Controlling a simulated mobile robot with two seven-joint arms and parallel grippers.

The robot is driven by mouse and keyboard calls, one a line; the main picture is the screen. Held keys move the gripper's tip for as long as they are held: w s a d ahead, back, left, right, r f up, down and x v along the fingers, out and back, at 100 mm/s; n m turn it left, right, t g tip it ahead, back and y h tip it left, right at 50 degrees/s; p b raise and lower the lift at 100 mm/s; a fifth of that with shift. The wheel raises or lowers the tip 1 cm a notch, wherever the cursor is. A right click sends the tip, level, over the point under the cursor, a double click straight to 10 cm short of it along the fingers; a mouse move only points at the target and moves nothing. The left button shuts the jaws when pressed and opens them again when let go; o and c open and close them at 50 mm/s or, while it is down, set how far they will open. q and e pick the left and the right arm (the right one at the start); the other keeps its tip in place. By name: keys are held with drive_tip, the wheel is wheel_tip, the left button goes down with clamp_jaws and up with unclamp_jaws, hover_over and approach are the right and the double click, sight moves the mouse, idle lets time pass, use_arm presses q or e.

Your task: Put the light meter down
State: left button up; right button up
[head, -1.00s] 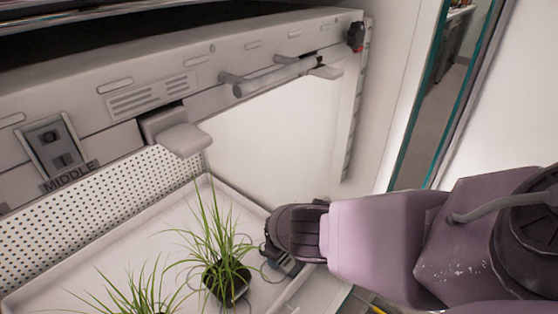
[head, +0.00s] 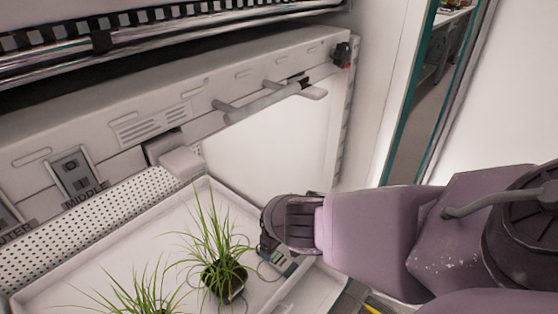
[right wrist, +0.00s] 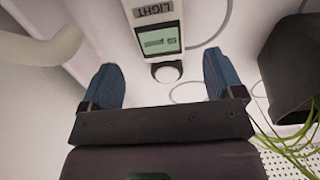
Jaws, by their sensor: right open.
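The light meter (head: 279,262) lies in the white tray, beside the potted grass and partly hidden by my right gripper in the head view. In the right wrist view the light meter (right wrist: 155,18) shows a "LIGHT" label, a lit display and a round pale sensor end. My right gripper (right wrist: 162,78) is open, with blue fingertips apart on either side of the sensor end and none visibly touching it. The right gripper also shows in the head view (head: 268,232), its fingertips mostly hidden there. My left gripper is not in view.
The white tray (head: 95,247) holds a potted grass plant (head: 222,275) left of the meter and another plant (head: 140,296) nearer the front. A perforated panel (head: 100,216) runs along the back. A "MIDDLE" switch panel (head: 72,172) and a horizontal bar (head: 262,103) are on the chamber frame.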

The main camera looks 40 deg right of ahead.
sight(276, 257)
use_arm(q)
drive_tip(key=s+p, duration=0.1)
drive_tip(key=p, duration=0.1)
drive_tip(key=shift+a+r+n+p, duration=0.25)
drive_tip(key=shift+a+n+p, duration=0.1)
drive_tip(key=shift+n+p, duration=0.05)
use_arm(e)
wheel_tip(276, 257, up, 7)
drive_tip(key=shift+f, duration=0.2)
drive_tip(key=shift+f, duration=0.1)
drive_tip(key=shift+s, duration=0.15)
